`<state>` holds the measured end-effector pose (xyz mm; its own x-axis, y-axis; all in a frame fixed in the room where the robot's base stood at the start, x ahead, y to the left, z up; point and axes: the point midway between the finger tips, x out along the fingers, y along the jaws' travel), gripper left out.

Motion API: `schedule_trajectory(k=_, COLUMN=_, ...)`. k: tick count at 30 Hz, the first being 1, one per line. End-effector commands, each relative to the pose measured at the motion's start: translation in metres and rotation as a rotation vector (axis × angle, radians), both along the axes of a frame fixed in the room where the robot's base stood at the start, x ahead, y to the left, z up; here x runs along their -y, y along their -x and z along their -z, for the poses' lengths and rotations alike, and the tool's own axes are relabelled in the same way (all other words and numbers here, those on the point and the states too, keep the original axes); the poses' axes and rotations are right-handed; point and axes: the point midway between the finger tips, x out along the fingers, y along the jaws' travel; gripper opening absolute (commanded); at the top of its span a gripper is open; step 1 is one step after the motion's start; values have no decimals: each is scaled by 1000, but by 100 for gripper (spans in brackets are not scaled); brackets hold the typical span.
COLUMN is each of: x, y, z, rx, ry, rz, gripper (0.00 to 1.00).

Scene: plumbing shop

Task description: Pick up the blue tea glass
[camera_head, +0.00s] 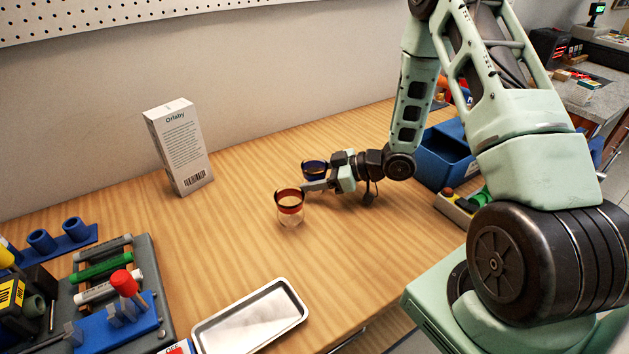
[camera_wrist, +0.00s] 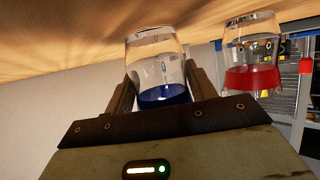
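The blue tea glass (camera_head: 314,169), clear with a dark blue band at its rim, is on the wooden table at mid-picture in the head view. In the wrist view the blue tea glass (camera_wrist: 157,60) sits between my two fingers and appears upside down. My gripper (camera_head: 318,185) reaches in from the right, low over the table; in the wrist view, my gripper (camera_wrist: 163,85) has a finger close along each side of the glass. I cannot tell whether the fingers press on it. The glass's lower part is partly hidden in the head view.
A similar glass with a red band (camera_head: 290,207) stands just in front of my gripper; this red-banded glass is at right in the wrist view (camera_wrist: 252,78). A white box (camera_head: 180,147) stands behind, left. A metal tray (camera_head: 250,318) lies in front. A blue bin (camera_head: 445,155) is at right.

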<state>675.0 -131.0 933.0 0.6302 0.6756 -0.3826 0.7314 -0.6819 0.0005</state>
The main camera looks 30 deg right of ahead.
Motion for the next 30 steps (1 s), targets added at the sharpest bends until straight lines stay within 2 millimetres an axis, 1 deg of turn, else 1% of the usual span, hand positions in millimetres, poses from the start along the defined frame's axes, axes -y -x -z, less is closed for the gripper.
schedule_trajectory(k=1, x=0, y=0, z=0, rx=0, ry=0, rz=0, gripper=41)
schedule_trajectory(k=2, x=0, y=0, z=0, rx=0, ry=0, rz=0, gripper=33)
schedule_trajectory(k=3, x=0, y=0, z=0, rx=0, ry=0, rz=0, gripper=29)
schedule_trajectory(k=11, x=0, y=0, z=-1, rx=1, ry=-1, rz=0, gripper=28)
schedule_trajectory(k=17, x=0, y=0, z=-9, rx=1, ry=0, rz=0, gripper=28)
schedule_trajectory(k=20, x=1, y=0, z=-21, rx=3, ry=1, rz=0, gripper=28)
schedule_trajectory(k=27, x=1, y=-1, z=-63, rx=6, ry=2, rz=1, gripper=28)
schedule_trajectory(k=30, x=0, y=0, z=-78, rx=4, ry=2, rz=0, gripper=28)
